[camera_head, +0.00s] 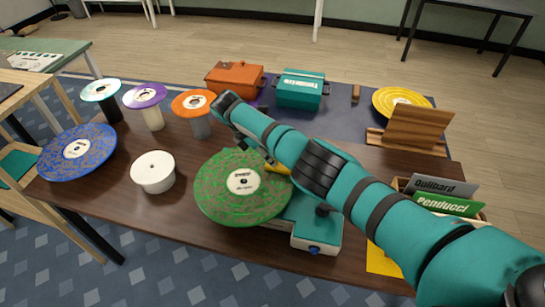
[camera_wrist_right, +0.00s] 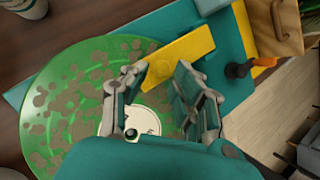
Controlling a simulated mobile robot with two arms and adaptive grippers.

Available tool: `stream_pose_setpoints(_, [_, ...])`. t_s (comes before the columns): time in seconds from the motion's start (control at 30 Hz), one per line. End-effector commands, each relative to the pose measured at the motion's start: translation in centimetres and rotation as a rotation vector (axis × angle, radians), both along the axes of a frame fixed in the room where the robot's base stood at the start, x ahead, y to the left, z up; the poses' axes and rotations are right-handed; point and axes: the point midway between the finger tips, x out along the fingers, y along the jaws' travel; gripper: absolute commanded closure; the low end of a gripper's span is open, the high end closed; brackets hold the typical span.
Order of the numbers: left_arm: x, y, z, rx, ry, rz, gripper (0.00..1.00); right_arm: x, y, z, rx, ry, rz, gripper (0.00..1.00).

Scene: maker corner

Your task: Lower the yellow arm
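The yellow arm (camera_head: 277,169) belongs to a teal record player (camera_head: 302,212) on the brown table. A green, brown-speckled record (camera_head: 243,187) with a white label lies on the player. In the right wrist view the yellow arm (camera_wrist_right: 181,55) is a flat bar extending over the record's edge (camera_wrist_right: 75,65). My right gripper (camera_wrist_right: 160,68) is open, its fingers apart just beside the yellow arm, with one fingertip close to the bar's end. I cannot tell whether they touch. In the head view my right arm hides most of the gripper. My left gripper is not in view.
A white cylinder (camera_head: 153,172) and a blue record (camera_head: 77,152) are at the left. Several discs on stands, an orange case (camera_head: 234,79) and a teal case (camera_head: 301,89) are at the back. A wooden rack (camera_head: 417,128) and a record crate (camera_head: 447,196) are at the right.

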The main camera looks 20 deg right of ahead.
Motion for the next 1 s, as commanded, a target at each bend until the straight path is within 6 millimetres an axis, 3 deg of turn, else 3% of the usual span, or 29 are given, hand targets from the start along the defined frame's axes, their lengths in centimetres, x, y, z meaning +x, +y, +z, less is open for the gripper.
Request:
stream_pose_setpoints(0.2, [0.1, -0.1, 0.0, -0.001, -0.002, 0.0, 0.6, 0.3, 2.5, 4.3, 0.003, -0.004, 0.003, 0.72])
stream_pose_setpoints(0.43, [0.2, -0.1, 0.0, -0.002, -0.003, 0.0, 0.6, 0.5, 4.3, 7.7, 0.001, -0.002, 0.001, 0.72])
stream_pose_setpoints(0.63, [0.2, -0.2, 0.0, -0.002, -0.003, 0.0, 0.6, 0.4, 4.9, 8.8, 0.0, 0.0, 0.001, 0.72])
stream_pose_setpoints(1.0, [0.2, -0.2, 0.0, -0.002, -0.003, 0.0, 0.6, 0.5, 4.9, 8.8, 0.0, 0.0, 0.001, 0.72])
